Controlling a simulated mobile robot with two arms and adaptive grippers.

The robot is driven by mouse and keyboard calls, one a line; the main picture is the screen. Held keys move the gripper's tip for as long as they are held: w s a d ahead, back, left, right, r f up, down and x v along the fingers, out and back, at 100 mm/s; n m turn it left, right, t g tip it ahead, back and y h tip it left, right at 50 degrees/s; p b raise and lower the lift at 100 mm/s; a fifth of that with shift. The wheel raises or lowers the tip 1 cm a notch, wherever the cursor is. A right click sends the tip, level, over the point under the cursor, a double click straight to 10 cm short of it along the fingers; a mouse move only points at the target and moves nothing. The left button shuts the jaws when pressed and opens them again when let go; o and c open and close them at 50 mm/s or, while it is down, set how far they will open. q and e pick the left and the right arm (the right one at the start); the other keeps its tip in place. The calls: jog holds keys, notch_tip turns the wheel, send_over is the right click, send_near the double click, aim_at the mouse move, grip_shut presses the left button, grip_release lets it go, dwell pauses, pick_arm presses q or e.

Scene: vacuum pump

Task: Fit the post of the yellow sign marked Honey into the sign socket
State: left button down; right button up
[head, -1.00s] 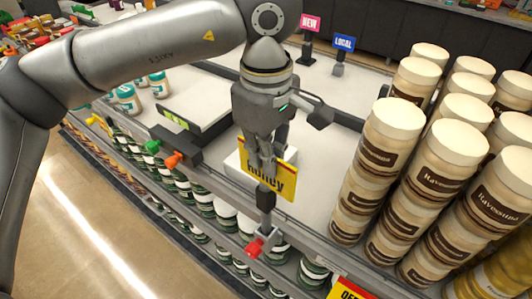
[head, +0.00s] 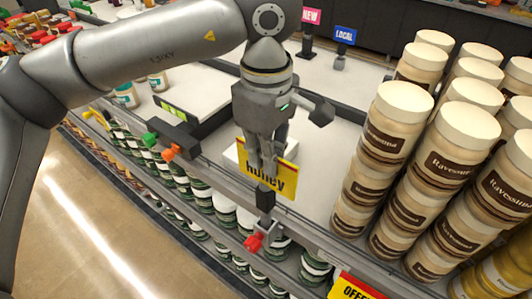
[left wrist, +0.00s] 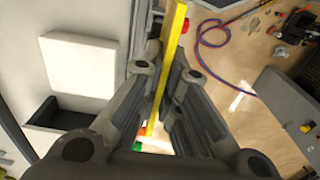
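The yellow Honey sign (head: 283,181) is held by my left gripper (head: 264,168) above the shelf's front rail, its text facing the aisle. In the left wrist view the yellow plate (left wrist: 164,75) shows edge-on between the two fingers of the left gripper (left wrist: 165,92). The sign's dark post (head: 265,198) points down. A grey holder with a red clip (head: 254,243), which looks like the sign socket, sits on the rail just below the post. I cannot tell whether the post's lower end touches or enters it. My right gripper is out of view.
Tall stacks of cream-lidded jars (head: 388,140) stand close at the right. Green and orange clips (head: 160,147) sit on the rail to the left. Small NEW (head: 311,16) and LOCAL (head: 345,36) signs stand behind. The white shelf top behind the gripper is mostly clear.

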pick_arm(q)
jog(key=c, duration=1.6)
grip_release()
jog(key=shift+o, duration=0.2)
notch_tip(320, 180, up, 12)
